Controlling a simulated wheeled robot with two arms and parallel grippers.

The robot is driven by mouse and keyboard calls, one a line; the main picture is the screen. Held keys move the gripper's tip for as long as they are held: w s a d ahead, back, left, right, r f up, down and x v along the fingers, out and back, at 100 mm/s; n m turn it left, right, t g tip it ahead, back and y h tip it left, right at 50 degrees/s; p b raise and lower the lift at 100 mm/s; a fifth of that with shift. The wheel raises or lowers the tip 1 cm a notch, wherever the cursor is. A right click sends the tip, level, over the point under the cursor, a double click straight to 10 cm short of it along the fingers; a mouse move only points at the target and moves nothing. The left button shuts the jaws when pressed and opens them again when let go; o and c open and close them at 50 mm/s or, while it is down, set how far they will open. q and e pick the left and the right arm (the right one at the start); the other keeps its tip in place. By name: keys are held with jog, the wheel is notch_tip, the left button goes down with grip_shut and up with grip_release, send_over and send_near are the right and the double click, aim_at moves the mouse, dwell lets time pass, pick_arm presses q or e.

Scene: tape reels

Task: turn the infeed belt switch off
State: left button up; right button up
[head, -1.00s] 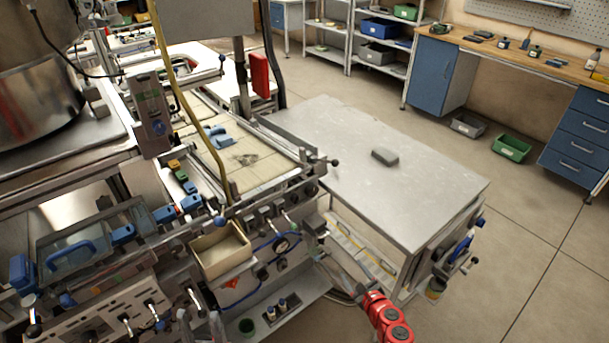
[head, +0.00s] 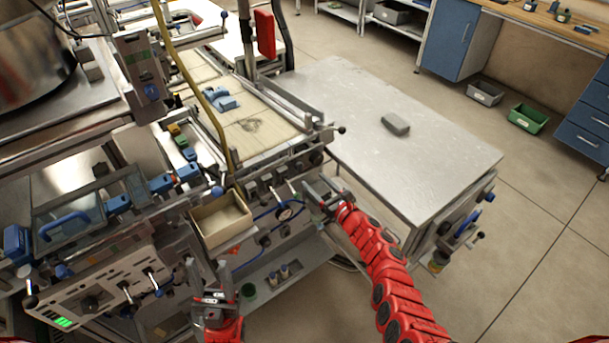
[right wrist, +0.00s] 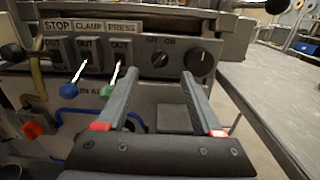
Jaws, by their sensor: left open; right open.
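The right wrist view shows a grey machine panel with a small rotary switch (right wrist: 160,59) under faint OFF and ON marks. I cannot read whether it is named infeed belt, nor its exact setting. My right gripper (right wrist: 159,74) is open and empty, its fingers pointing at the panel with the small switch between the tips in the picture; contact is not visible. In the head view my right gripper (head: 322,192) is at the machine's front right corner. My left gripper (head: 208,268) is open and empty, below the beige bin.
A black knob (right wrist: 201,62) sits right of the switch. Levers marked STOP, CLAMP and PRESS (right wrist: 122,62) stand left. A beige open bin (head: 222,220) juts from the machine front. Another panel with toggles (head: 100,296) and a green light is at lower left. A grey table (head: 400,160) stands right.

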aim_at(300, 167)
jog(key=b+x, duration=0.2)
jog(key=x, duration=0.1)
jog(key=b+x, duration=0.1)
jog(key=x, duration=0.1)
jog(key=shift+w+a+f, duration=0.15)
jog(key=shift+f, duration=0.2)
jog(key=shift+w+a+r+b, duration=0.3)
jog(key=shift+w+b, duration=0.05)
jog(key=shift+w, duration=0.1)
jog(key=shift+c, duration=0.3)
grip_shut()
